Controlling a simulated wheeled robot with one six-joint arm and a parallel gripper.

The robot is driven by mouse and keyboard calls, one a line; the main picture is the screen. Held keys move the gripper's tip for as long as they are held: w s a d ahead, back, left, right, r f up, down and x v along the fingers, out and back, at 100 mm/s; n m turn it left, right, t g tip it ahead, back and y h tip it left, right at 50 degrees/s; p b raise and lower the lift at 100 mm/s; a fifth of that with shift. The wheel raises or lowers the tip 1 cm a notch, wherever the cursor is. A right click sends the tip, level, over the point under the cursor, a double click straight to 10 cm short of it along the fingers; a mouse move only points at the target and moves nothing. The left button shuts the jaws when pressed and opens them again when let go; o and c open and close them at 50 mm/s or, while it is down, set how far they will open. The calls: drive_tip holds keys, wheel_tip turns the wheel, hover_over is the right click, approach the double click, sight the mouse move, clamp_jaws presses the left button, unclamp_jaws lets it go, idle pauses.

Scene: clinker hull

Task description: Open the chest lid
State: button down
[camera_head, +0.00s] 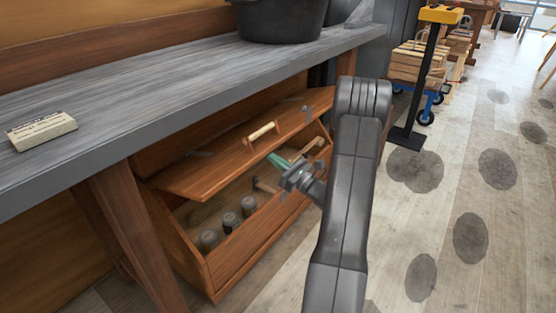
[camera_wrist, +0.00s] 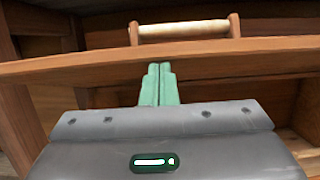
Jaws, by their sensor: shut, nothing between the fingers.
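The wooden chest (camera_head: 240,249) stands under the bench with its lid (camera_head: 220,165) partly raised, its front edge above the open front. The lid (camera_wrist: 60,66) crosses the wrist view. A pale bar handle (camera_head: 262,133) sits on the lid's outer face; it also shows in the wrist view (camera_wrist: 183,30). My gripper (camera_head: 273,157) is at the lid's front edge, below and slightly right of the handle. Its green fingers (camera_wrist: 160,72) are shut together and empty, overlapping the lid's edge in the wrist view. I cannot tell whether they touch it.
The grey bench top (camera_head: 180,87) overhangs the chest, with a small labelled block (camera_head: 42,130) and a black tub (camera_head: 280,18) on it. Several grey-capped jars (camera_head: 229,222) are inside the chest. A yellow-topped stand (camera_head: 420,80) and crates (camera_head: 415,65) are behind. Open floor lies right.

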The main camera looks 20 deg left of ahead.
drive_tip(key=a+r+p, duration=0.1)
drive_tip(key=r+p, duration=0.1)
drive_tip(key=r, duration=0.1)
drive_tip(key=w+a+r+p, duration=0.1)
drive_tip(key=r, duration=0.2)
drive_tip(key=a+r+p, duration=0.2)
drive_tip(key=r, duration=0.2)
drive_tip(key=shift+w+p, duration=0.2)
drive_tip(key=shift+p, duration=0.1)
drive_tip(key=shift+f, duration=0.1)
drive_tip(key=shift+d+f+b, duration=0.25)
drive_tip(key=shift+f+b, duration=0.2)
drive_tip(key=shift+f, duration=0.05)
drive_tip(key=f, duration=0.1)
drive_tip(key=d+b, duration=0.1)
drive_tip(key=f+b, duration=0.1)
drive_tip(key=shift+s+d+f, duration=0.25)
drive_tip(key=shift+s+f, duration=0.05)
drive_tip(key=r+p+v, duration=0.2)
drive_tip(key=v, duration=0.8)
drive_tip(key=shift+s+d, duration=0.15)
drive_tip(key=shift+d, duration=0.15)
drive_tip(key=shift+a, duration=0.1)
